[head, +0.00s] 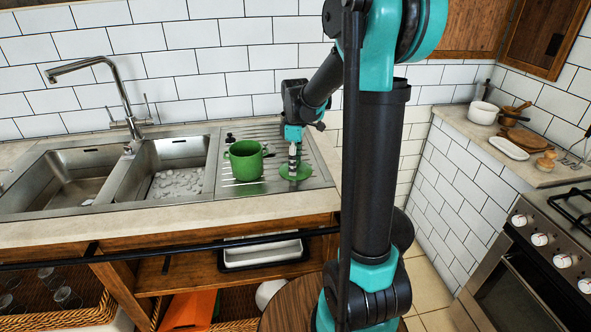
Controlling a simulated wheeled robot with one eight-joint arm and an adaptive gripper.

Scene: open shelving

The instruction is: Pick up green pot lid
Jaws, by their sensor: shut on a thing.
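The green pot lid (301,175) is a small flat green disc on the right part of the metal drainboard, beside the green pot (246,161). My gripper (294,165) points down over the lid and is shut on it near its middle. The grip itself is small and partly hidden by the fingers. I cannot tell whether the lid is clear of the drainboard. The green pot stands upright to the left of the lid, with a short gap between them.
A double steel sink (110,178) with a tall faucet (115,95) lies to the left. The tiled wall (200,60) is close behind the drainboard. At right are a side counter (465,130) with a white pot (483,112) and a stove (540,240).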

